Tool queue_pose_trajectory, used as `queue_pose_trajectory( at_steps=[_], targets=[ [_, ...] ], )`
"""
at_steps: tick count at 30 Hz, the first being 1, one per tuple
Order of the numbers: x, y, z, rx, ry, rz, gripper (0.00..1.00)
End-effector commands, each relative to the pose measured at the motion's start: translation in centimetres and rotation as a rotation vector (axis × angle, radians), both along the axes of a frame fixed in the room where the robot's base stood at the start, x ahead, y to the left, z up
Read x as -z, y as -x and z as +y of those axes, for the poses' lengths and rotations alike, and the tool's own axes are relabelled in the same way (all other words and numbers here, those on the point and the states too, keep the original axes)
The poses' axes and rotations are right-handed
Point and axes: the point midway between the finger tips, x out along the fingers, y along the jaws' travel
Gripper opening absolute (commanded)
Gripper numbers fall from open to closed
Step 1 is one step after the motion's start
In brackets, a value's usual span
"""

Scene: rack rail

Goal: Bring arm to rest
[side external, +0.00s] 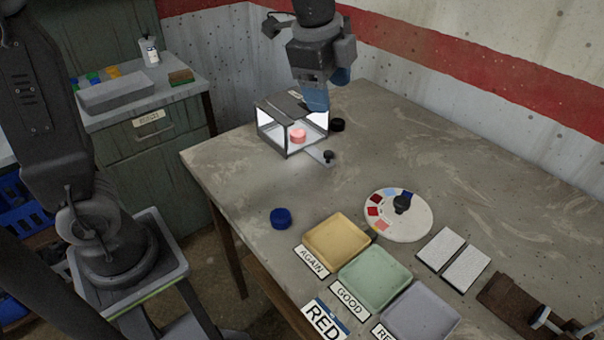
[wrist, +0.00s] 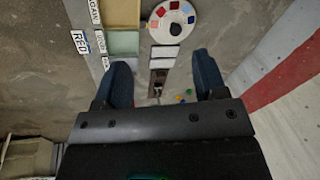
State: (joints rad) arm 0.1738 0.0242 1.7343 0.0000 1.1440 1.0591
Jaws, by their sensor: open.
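My gripper (wrist: 160,85) is open in the wrist view, with its two blue fingers apart and nothing between them. In the side view my gripper (side external: 316,100) hangs over the back of the table, above and beside the small lit box (side external: 288,148). A pink-red round piece (side external: 298,135) sits inside the lit box. The fingertips overlap the box's right side in the picture, and I cannot tell whether they touch it. My arm is bent over the table.
A blue round piece (side external: 281,218) and a black one (side external: 338,125) lie on the table (side external: 480,165). Yellow (side external: 337,241), green (side external: 369,277) and grey (side external: 420,312) trays stand in front. A colour disc (side external: 398,214) and two white pads (side external: 453,259) lie to the right.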

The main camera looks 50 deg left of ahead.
Motion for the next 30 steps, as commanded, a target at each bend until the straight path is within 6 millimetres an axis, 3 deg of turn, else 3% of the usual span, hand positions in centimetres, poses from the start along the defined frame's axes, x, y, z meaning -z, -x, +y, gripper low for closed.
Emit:
queue_pose_trajectory(
  at_steps=[1,4,9,15,21,30],
  targets=[
    [-0.5,2.0,1.1,-0.107,0.027,-0.025,0.65],
    [-0.6,5.5,2.8,-0.333,0.091,-0.064,0.65],
    [0.7,11.4,5.0,-0.704,0.214,-0.129,0.65],
    [3.4,16.2,6.4,-1.030,0.346,-0.182,0.65],
    [4.7,17.8,6.8,-1.157,0.403,-0.199,0.65],
    [4.8,17.9,6.8,-1.165,0.405,-0.198,0.65]
  ],
)
